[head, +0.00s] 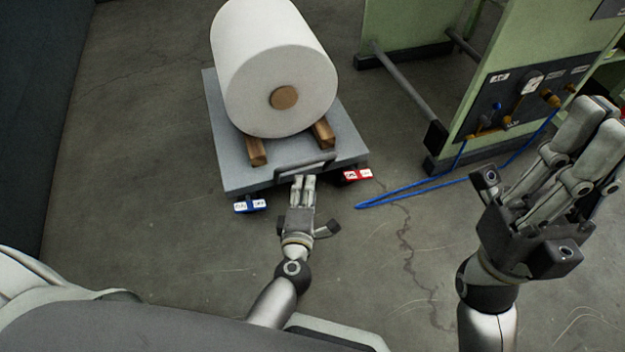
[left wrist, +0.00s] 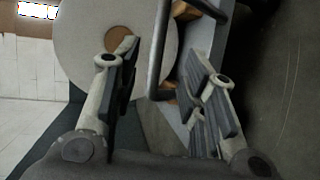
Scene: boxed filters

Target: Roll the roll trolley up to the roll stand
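The roll trolley (head: 235,178) is a grey flat platform with a dark bar handle (head: 322,158) on its near edge. It carries a large white roll (head: 265,65) on two wooden chocks. The green roll stand (head: 480,75) is to its right, apart from it. My left gripper (head: 303,180) is at the handle. In the left wrist view the fingers (left wrist: 165,82) are apart, with the handle bar (left wrist: 159,50) showing between them; contact is unclear. My right gripper (head: 590,110) is raised at the right, away from the trolley, its finger gap unclear.
A blue pedal (head: 250,206) and a red pedal (head: 357,174) stick out below the trolley's near edge. A blue hose (head: 410,190) loops on the floor from the stand's control panel (head: 525,90). Bare floor lies left of the trolley, up to a dark wall (head: 40,90).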

